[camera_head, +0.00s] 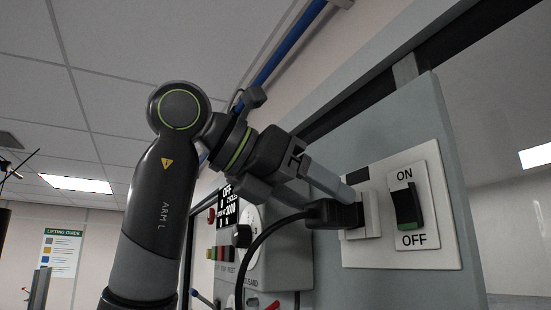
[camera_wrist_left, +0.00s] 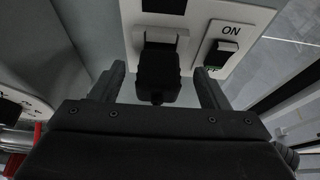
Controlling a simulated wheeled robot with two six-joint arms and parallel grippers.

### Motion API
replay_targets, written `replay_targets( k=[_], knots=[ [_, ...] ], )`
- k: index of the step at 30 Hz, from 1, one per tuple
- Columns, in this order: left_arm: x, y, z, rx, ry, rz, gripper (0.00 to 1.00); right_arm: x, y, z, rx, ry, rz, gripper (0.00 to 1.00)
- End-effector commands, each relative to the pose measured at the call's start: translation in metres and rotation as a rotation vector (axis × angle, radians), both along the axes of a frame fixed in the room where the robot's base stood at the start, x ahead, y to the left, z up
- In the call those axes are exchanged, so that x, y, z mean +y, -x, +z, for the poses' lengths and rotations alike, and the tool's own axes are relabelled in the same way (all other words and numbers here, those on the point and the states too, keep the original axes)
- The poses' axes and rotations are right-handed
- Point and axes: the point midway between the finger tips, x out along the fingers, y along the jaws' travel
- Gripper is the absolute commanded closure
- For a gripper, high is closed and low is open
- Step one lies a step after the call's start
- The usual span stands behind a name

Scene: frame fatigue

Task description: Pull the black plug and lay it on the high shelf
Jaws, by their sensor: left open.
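The black plug (camera_head: 338,213) sits against the light socket block (camera_head: 371,213) on the panel, and its black cable hangs down to the left. My left gripper (camera_head: 345,196) reaches in from the left, with its fingers close to the plug. In the left wrist view the plug (camera_wrist_left: 158,76) lies between the two spread fingers of my left gripper (camera_wrist_left: 160,82), with a gap on each side. The gripper is open. No high shelf can be made out. My right gripper is not in view.
A black ON/OFF rocker switch (camera_head: 407,205) is just right of the socket on the same white plate (camera_head: 440,235). A grey control box (camera_head: 275,270) with a display and buttons is to the left. A blue pipe (camera_head: 290,40) runs above.

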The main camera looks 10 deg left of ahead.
Motion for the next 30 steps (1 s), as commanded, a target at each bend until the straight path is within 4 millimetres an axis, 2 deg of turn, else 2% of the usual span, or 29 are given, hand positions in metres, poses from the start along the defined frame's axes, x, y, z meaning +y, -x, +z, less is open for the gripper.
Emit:
replay_targets(
  k=[1,3,9,13,20,30],
  knots=[
    [-0.008,-0.005,-0.001,0.001,-0.001,-0.003,0.31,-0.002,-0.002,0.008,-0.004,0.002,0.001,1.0],
    [-0.015,-0.011,-0.005,0.002,-0.001,-0.003,0.31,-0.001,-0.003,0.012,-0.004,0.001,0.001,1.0],
    [-0.029,-0.021,-0.013,0.0,0.0,-0.001,0.31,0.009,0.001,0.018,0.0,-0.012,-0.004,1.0],
    [-0.032,-0.023,-0.016,0.0,0.001,-0.001,0.31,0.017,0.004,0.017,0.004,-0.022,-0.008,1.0],
    [-0.032,-0.023,-0.017,-0.001,0.001,0.0,0.31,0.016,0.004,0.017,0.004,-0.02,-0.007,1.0],
    [-0.032,-0.023,-0.016,-0.001,0.001,0.0,0.75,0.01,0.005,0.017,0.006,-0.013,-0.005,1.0]
  ],
)
